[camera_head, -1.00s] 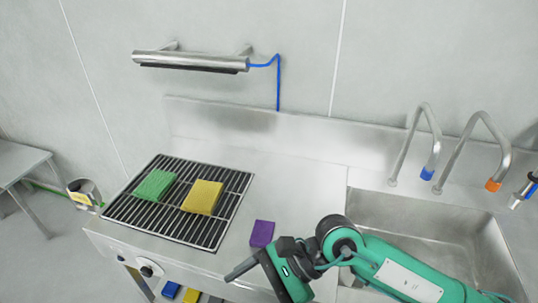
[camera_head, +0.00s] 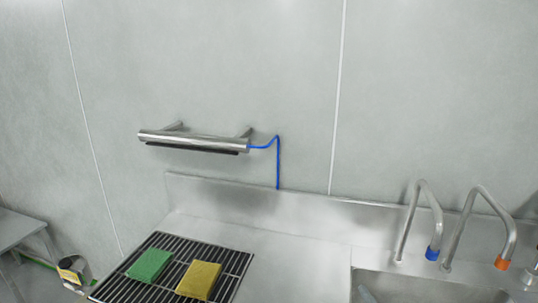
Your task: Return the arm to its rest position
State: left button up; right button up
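Neither of my grippers shows in the head view now. At most a small bluish-grey piece shows at the bottom edge over the sink, and I cannot tell what it is. A green block (camera_head: 149,265) and a yellow block (camera_head: 199,280) lie side by side on the black slatted grate (camera_head: 232,262) at the lower left of the steel counter (camera_head: 300,259). The front of the counter and the spot where the purple block lay are below the picture's edge.
The sink (camera_head: 430,288) is at the lower right, with a blue-tipped tap (camera_head: 424,215) and an orange-tipped tap (camera_head: 484,220) behind it. A steel bar fixture (camera_head: 192,141) with a blue cable (camera_head: 278,165) hangs on the wall. A side table (camera_head: 20,229) stands at left.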

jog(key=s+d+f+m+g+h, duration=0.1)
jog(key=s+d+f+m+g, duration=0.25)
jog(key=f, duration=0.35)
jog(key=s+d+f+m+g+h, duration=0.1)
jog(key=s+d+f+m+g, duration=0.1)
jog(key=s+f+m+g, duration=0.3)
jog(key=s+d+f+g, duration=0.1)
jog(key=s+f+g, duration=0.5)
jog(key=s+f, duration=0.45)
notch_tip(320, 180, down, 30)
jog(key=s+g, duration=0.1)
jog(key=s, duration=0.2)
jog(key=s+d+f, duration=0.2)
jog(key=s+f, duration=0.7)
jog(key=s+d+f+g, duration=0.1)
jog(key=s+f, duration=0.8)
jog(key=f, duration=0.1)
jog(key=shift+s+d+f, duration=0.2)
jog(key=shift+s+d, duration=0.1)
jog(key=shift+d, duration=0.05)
